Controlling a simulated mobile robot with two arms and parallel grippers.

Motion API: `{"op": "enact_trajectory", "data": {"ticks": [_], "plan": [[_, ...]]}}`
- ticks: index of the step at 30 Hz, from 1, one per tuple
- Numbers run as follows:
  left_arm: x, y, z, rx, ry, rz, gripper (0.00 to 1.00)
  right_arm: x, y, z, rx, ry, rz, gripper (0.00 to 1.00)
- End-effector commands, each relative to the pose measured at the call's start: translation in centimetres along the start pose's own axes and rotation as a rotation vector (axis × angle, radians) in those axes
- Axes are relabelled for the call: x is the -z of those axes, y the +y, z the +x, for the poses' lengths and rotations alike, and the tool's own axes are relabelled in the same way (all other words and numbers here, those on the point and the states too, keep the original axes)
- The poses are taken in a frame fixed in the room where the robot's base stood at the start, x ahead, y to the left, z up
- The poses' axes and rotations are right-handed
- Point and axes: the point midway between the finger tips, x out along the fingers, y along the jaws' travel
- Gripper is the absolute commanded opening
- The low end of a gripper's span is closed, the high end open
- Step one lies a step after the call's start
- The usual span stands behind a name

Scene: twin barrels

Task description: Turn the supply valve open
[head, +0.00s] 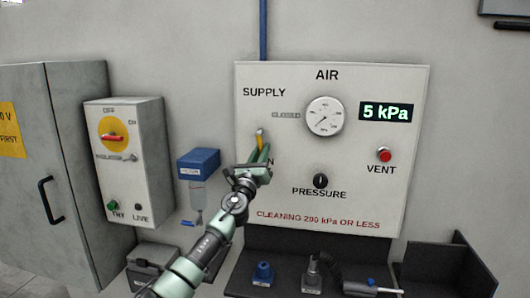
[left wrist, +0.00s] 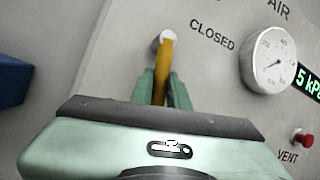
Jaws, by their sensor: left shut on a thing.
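The supply valve's yellow handle (head: 260,138) is on the left part of the white air panel (head: 405,150). In the left wrist view the handle (left wrist: 167,58) runs down from a round pale pivot, between my green fingers. My left gripper (head: 262,156) is shut on it. The word CLOSED is printed to the right of the pivot. The gauge (head: 324,117) needle points low, and the display (head: 386,112) reads 5 kPa. My right gripper is out of view.
A red vent button (head: 384,154) and a black pressure knob (head: 320,181) are on the panel. A blue-topped filter unit (head: 198,162) and a switch box (head: 130,160) stand to the left. A dark shelf (head: 290,243) with fittings is below.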

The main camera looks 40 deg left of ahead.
Motion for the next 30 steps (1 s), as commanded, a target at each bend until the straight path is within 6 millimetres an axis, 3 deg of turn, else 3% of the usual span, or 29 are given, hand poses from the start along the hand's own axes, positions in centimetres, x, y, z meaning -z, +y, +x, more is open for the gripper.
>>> {"op": "enact_trajectory", "data": {"ticks": [1, 12, 29, 30], "plan": [[-1.1, 0.4, 0.3, 0.009, -0.011, 0.038, 0.00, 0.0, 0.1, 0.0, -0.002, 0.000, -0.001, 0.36], [-1.4, 1.3, 0.2, 0.066, 0.020, 0.180, 0.00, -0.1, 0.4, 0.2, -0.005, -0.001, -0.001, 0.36], [-1.5, 1.5, 0.2, 0.073, 0.024, 0.206, 0.00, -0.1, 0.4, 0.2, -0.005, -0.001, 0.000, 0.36], [-1.5, 1.5, 0.2, 0.073, 0.024, 0.206, 0.22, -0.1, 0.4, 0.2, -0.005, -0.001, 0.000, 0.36]]}}
